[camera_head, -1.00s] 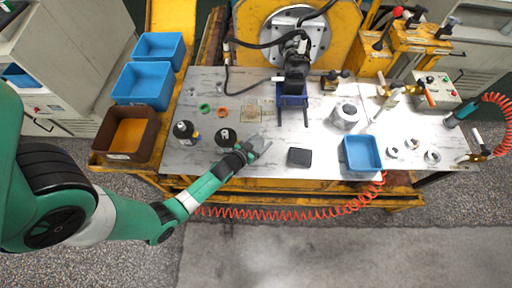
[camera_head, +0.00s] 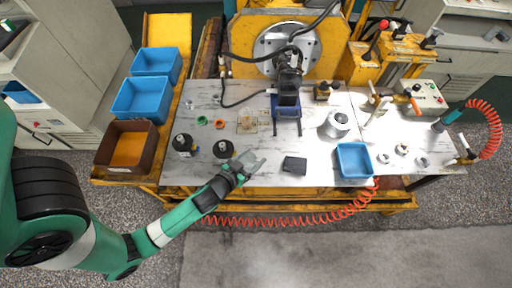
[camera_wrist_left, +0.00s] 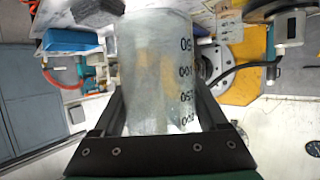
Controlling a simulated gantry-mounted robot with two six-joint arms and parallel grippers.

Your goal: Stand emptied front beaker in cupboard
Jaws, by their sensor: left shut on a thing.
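My left gripper (camera_head: 250,164) is over the front edge of the workbench, its arm coming in from the left. In the left wrist view it is shut on a translucent beaker (camera_wrist_left: 158,75) with black volume numerals on its right side. In the head view the beaker is hard to make out at the jaws. Grey cabinets (camera_head: 62,80) stand at the left of the head view. I cannot tell which one is the cupboard. My right gripper is not in view.
Two black-topped bottles (camera_head: 184,145) stand on the bench (camera_head: 285,135) left of my gripper. A dark block (camera_head: 294,164) and a blue tray (camera_head: 355,160) lie to the right. Blue bins (camera_head: 141,98) and a brown bin (camera_head: 126,147) line the left. A red coiled hose (camera_head: 290,221) hangs in front.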

